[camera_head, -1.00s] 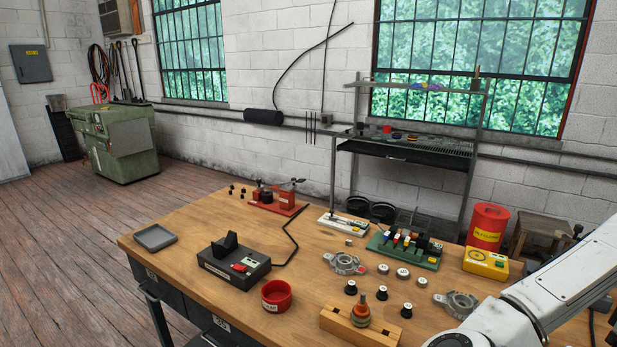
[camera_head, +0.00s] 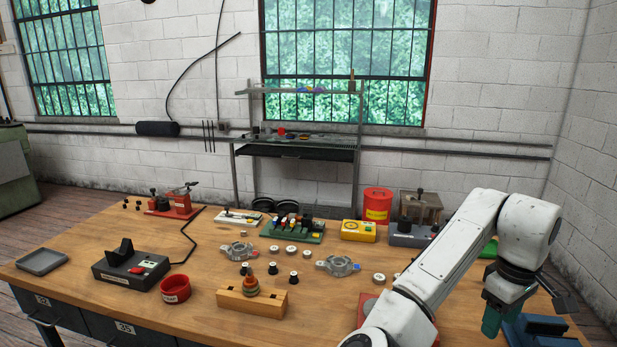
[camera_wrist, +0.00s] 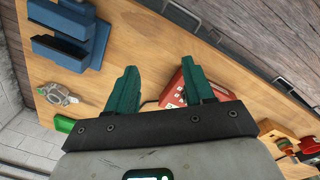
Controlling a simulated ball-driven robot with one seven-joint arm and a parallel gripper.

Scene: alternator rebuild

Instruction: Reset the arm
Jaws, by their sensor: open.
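My white arm (camera_head: 455,245) reaches over the right part of the wooden bench in the head view. My gripper (camera_head: 492,322) points down there, its teal fingers beside a blue stand (camera_head: 540,328). In the wrist view my gripper (camera_wrist: 160,75) has its two teal fingers spread apart, with bare wood between them and nothing held. The blue stand (camera_wrist: 70,38) is at the upper left there, apart from the fingers. A red device (camera_wrist: 172,97) lies beyond and partly behind the right finger.
Around the bench are a wooden block (camera_head: 250,300) with a winding on it, a red bowl (camera_head: 175,289), a black tester (camera_head: 130,270), two metal housings (camera_head: 337,266), a green rack (camera_head: 290,230) and a yellow box (camera_head: 358,231). Bare wood (camera_head: 90,240) shows at the left.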

